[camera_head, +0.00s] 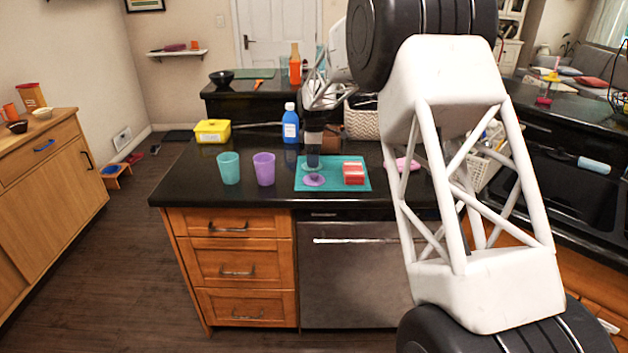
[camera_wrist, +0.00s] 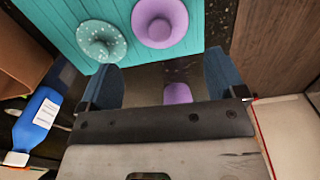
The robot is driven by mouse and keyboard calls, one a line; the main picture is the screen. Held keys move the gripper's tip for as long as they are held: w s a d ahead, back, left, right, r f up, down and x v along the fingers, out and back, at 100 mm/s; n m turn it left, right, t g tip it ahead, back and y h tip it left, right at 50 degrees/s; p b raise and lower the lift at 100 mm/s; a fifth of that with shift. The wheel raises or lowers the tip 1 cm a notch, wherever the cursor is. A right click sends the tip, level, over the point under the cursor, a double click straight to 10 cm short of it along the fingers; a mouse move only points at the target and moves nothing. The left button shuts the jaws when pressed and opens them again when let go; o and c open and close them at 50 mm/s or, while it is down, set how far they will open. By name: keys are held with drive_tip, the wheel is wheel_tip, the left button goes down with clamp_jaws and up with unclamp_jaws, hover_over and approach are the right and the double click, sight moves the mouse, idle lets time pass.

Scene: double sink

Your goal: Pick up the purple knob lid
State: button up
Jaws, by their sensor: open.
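The purple knob lid (camera_head: 314,181) lies on the teal mat (camera_head: 333,187), near its front left. In the wrist view the purple lid (camera_wrist: 160,21) is at the top, knob towards the camera, beyond my fingertips. A speckled teal lid (camera_wrist: 101,40) lies beside it on the mat. My gripper (camera_head: 313,158) points down over the mat's left part, above the lids in the head view. In the wrist view my gripper (camera_wrist: 165,72) has its fingers wide apart, with no lid between them. The exact height gap is hard to tell.
A red block (camera_head: 353,172) lies on the mat's right. A purple cup (camera_head: 264,169) and a teal cup (camera_head: 229,168) stand to its left. A blue bottle (camera_head: 290,123) stands behind, near a yellow box (camera_head: 212,131). The counter's front edge is close to the mat.

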sight(314, 175)
drive_tip(key=shift+f, duration=0.15)
drive_tip(key=shift+f, duration=1.2)
drive_tip(key=shift+f, duration=0.1)
drive_tip(key=shift+f, duration=2.5)
drive_tip(key=shift+c, duration=0.3)
drive_tip(key=c, duration=0.5)
